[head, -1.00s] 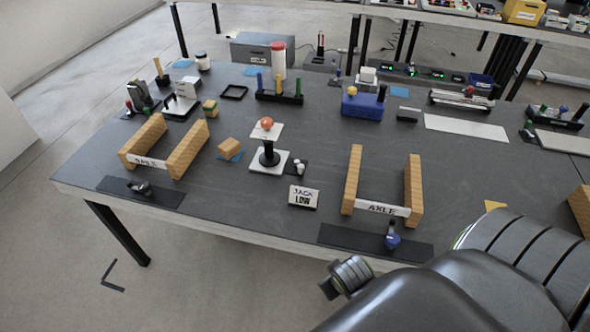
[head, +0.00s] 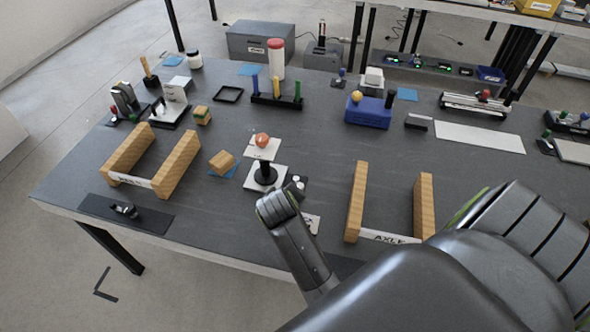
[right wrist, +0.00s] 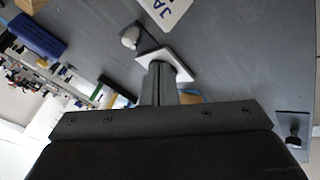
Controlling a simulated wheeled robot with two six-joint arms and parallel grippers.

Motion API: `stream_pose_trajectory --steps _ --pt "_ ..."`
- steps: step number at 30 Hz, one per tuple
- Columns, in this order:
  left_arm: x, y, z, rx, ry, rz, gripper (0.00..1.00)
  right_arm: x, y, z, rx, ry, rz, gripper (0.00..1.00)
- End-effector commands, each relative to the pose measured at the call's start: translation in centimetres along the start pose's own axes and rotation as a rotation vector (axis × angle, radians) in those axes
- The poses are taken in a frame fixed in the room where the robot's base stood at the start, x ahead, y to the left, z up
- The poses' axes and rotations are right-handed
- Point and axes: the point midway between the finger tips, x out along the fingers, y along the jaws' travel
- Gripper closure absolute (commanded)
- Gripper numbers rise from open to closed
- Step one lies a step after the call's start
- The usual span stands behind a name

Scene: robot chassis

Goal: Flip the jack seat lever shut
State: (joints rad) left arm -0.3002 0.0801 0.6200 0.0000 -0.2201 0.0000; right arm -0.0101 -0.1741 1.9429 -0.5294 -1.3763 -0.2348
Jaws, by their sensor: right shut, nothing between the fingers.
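The jack is a black post (head: 265,174) on a white base plate, left of centre in the head view. Beside its right edge is a small dark plate with a white-knobbed lever (head: 298,182). The lever's white knob also shows in the right wrist view (right wrist: 130,38), near the white plate (right wrist: 168,62). My right gripper (head: 290,196) is just in front of the jack, close to the lever. Its fingers (right wrist: 160,72) are shut and empty in the right wrist view; contact cannot be told. My left gripper is out of view.
The JACK LOW sign (head: 312,222) is partly hidden behind my right arm. Wooden rails stand left (head: 176,165) and right (head: 355,202). A small wooden block (head: 222,162) sits left of the jack, and a red ball (head: 262,140) sits behind it.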

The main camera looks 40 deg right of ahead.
Motion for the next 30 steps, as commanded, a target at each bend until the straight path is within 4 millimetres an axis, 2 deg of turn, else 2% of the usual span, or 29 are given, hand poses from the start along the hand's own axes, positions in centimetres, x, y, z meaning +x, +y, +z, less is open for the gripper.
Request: stream_pose_trajectory --steps 7,11,30 --pt "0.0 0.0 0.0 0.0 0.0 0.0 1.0 0.1 0.0 0.0 0.0 0.0 0.0 1.0" --pt "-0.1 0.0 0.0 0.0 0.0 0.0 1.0 0.9 0.0 0.0 -0.002 -0.001 0.0 1.0" --pt "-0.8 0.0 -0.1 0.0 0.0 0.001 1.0 10.0 0.1 0.1 -0.001 -0.002 0.0 1.0"
